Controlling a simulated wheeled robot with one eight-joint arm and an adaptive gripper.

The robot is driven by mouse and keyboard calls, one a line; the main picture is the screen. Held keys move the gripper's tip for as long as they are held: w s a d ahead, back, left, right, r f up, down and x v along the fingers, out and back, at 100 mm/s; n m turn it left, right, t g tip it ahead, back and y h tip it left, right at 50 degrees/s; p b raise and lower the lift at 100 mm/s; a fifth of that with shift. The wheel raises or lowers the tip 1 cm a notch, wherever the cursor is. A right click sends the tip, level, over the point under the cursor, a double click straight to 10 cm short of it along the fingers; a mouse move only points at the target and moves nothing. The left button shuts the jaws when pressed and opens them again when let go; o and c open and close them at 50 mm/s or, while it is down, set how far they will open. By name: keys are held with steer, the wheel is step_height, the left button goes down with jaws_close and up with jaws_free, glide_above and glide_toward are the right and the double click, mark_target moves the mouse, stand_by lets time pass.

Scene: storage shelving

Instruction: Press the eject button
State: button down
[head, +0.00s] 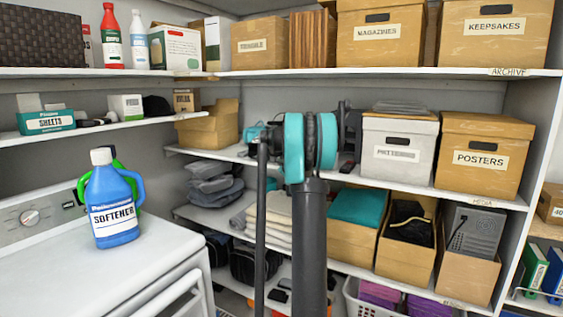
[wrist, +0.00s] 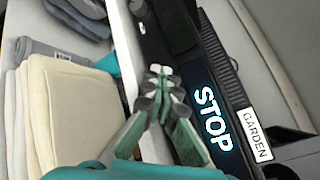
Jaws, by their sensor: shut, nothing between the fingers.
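A black device with a lit display reading STOP (wrist: 212,118) lies tilted across the right half of the wrist view. My gripper (wrist: 160,76) is shut and empty, its fingertips together just left of the display, close to the device's dark front. I cannot tell whether they touch it. No eject button can be made out; the fingers may cover it. In the head view my arm, with its teal joint, stands in front of the middle shelf and hides the gripper and most of what is behind.
A cream folded stack (wrist: 55,110) and grey folded cloth (wrist: 60,58) are left of the fingers. A GARDEN label (wrist: 256,135) is beside the display. A blue softener jug (head: 112,205) stands on the white appliance.

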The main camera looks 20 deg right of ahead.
steer(key=shift+s+a, duration=0.5)
steer(key=shift+a, duration=0.05)
steer(key=shift+s+a, duration=0.8)
steer(key=shift+a, duration=0.2)
steer(key=shift+s+a, duration=0.75)
steer(key=shift+a, duration=0.25)
steer(key=shift+a, duration=0.1)
steer(key=s+a+f+n+g+y, duration=0.3)
steer(key=s+a+f+n, duration=0.2)
steer(key=s+a+n, duration=0.45)
steer(key=s+a+f+n+g+y, duration=0.3)
steer(key=s+a+f+n, duration=0.3)
steer(key=s+a, duration=0.55)
steer(key=s+f+n+g+h, duration=0.1)
steer(key=s+f+n, duration=0.3)
steer(key=s, duration=0.5)
steer(key=s+a+f+n+g+h, duration=0.1)
steer(key=s+f+n+g, duration=0.2)
steer(key=s+f, duration=0.4)
steer(key=s+a+f+n+g+h, duration=0.1)
steer(key=s+f+n, duration=0.4)
steer(key=s, duration=0.7)
steer(key=shift+s+a+f+g+h, duration=0.25)
steer(key=shift+s+f+g+h, duration=0.25)
steer(key=shift+g, duration=0.5)
